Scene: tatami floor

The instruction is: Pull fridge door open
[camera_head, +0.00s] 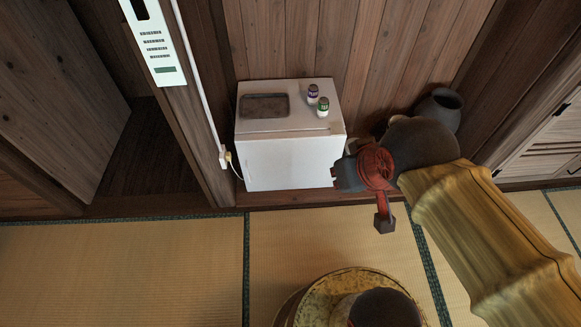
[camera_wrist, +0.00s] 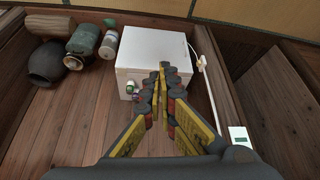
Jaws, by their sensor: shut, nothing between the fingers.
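The small white fridge (camera_head: 285,163) stands in a wooden recess against the back wall. Its front door face looks shut, and I see no gap along it. In the wrist view the fridge (camera_wrist: 140,45) appears turned around, beyond my fingers. My gripper (camera_wrist: 163,68) has its fingertips together with nothing between them, overlapping the fridge in that view. In the head view my gripper (camera_head: 347,173) is at the lower right front corner of the fridge; I cannot tell whether it touches. My arm hides what lies just right of the fridge.
Two small bottles (camera_head: 317,98) and a dark tray (camera_head: 264,106) are on the fridge top. A dark pot (camera_head: 440,109) stands to the right. A wooden post (camera_head: 185,120) with a white cable is at the left. The tatami (camera_head: 150,265) in front is mostly clear.

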